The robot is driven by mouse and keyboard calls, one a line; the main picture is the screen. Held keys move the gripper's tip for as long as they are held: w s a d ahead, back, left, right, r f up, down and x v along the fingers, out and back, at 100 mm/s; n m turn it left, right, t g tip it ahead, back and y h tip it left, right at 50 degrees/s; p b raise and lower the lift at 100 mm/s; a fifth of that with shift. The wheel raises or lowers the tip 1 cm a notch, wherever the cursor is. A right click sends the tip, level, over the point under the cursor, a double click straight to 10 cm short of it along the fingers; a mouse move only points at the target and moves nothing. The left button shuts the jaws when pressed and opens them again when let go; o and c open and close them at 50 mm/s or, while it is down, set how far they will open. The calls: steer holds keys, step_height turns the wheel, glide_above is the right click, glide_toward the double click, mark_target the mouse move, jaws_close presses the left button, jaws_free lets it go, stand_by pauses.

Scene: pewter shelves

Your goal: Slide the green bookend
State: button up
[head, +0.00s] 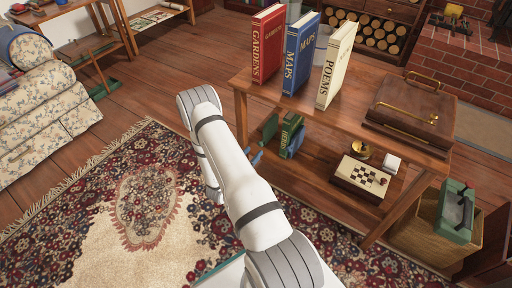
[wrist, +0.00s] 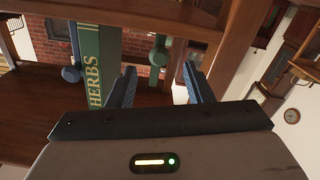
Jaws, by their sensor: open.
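The green bookend (head: 268,128) stands on the lower shelf of the wooden table, just left of the green HERBS book (head: 290,132). A blue bookend (head: 298,143) is on the book's other side. In the wrist view, the green bookend (wrist: 158,55) shows as a narrow upright with a round knob, beyond and between my open fingers. The HERBS book (wrist: 97,65) stands left of it there, beside the blue bookend (wrist: 72,55). My gripper (wrist: 160,85) is open and empty. In the head view my arm hides most of it; blue finger parts (head: 256,158) show near the shelf's left end.
The tabletop (head: 348,122) lies above the shelf, bearing red, blue and cream books and a brown case (head: 412,108). A chessboard box (head: 360,178) sits right on the lower shelf, near a brass dish (head: 359,150). A table leg (head: 392,220) stands at front.

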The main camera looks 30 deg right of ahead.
steer(key=shift+p+v, duration=0.45)
steer(key=shift+v, duration=1.65)
